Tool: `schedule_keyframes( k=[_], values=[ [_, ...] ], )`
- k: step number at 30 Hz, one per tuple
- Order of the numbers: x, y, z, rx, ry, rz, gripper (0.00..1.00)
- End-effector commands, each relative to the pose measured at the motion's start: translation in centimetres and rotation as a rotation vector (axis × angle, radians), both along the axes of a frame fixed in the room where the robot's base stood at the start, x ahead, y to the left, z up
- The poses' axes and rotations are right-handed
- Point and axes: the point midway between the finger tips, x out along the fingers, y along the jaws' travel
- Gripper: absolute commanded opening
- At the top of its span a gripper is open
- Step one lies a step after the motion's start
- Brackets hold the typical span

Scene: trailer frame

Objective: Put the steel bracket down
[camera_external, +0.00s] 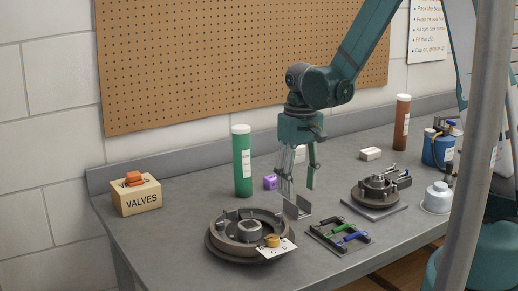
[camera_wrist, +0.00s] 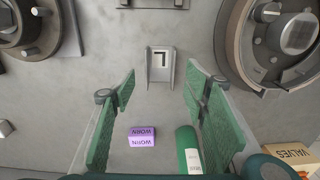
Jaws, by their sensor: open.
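The steel bracket (camera_external: 298,208) is a small grey piece with upright flanges. It stands on the bench top between the round fixture and the tool tray. In the wrist view the bracket (camera_wrist: 161,77) shows a white label with a dark mark on it, just beyond my fingertips and centred between them. My gripper (camera_external: 298,186) hangs above the bracket, fingers pointing down. In the wrist view the gripper's (camera_wrist: 160,92) two green fingers are spread wide with nothing between them. A gap shows between the fingers and the bracket.
A round fixture (camera_external: 217,245) stands front left and a smaller fixture (camera_external: 372,207) right. A green tube (camera_external: 242,163), purple block (camera_external: 270,182), VALVES box (camera_external: 137,198) and white block (camera_external: 370,154) stand around. A tray of clamps (camera_external: 325,238) lies at right front.

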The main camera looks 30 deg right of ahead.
Motion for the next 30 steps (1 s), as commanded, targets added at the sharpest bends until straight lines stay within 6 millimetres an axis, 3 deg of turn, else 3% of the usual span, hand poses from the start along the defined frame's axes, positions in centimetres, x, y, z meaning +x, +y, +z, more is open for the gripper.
schedule_keyframes(
  k=[15, 30],
  values=[
    [0.0, 0.0, 5.7, 0.000, 0.000, 0.000, 0.45],
    [0.0, 0.0, 6.8, 0.000, 0.000, 0.000, 0.45]
  ],
)
